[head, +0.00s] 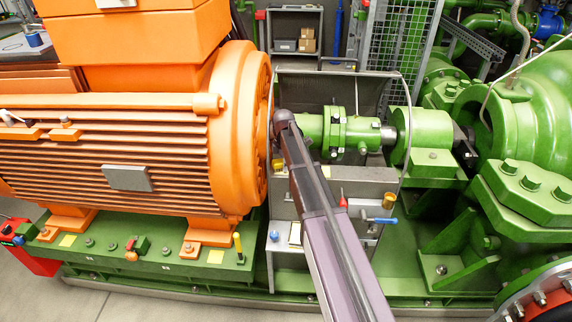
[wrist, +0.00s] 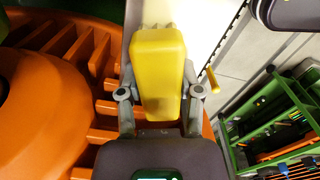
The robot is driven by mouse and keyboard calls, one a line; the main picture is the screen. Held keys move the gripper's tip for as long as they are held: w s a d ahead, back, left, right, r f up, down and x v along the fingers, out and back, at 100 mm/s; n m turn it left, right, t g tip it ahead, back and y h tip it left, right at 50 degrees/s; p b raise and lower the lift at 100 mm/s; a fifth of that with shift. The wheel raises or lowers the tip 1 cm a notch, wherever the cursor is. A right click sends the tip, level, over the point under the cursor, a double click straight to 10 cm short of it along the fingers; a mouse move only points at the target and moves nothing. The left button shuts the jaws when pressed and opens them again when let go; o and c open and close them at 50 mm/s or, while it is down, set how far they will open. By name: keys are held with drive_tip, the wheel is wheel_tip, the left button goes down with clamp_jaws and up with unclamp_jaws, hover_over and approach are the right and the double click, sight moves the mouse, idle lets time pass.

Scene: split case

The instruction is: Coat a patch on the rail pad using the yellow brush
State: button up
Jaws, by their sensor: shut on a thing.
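My gripper (wrist: 160,95) is shut on a chunky yellow body, taken as the yellow brush (wrist: 160,62). In the head view my arm reaches up toward the coupling, and my gripper cannot be made out. Pale yellow squares lie on the green base rail, one at left (head: 68,240) and one near the motor's foot (head: 215,257). I cannot tell which is the rail pad.
The orange finned motor (head: 110,150) fills the left. A small upright yellow piece (head: 238,246) stands on the green rail. The green shaft housing (head: 425,133) and pump (head: 535,100) are at right. A green cart frame (wrist: 270,140) shows beyond the motor in the wrist view.

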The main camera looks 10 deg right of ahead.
sight(274, 160)
drive_tip(key=shift+a, duration=0.1)
drive_tip(key=shift+w+a+f, duration=0.1)
drive_tip(key=shift+w+a, duration=0.15)
drive_tip(key=shift+a, duration=0.55)
drive_tip(key=shift+w+a, duration=0.25)
drive_tip(key=shift+a, duration=0.55)
drive_tip(key=shift+r, duration=0.2)
drive_tip(key=shift+r+p, duration=2.85)
drive_tip(key=shift+p, duration=0.1)
drive_tip(key=shift+r+p, duration=1.5)
drive_tip(key=shift+f, duration=0.1)
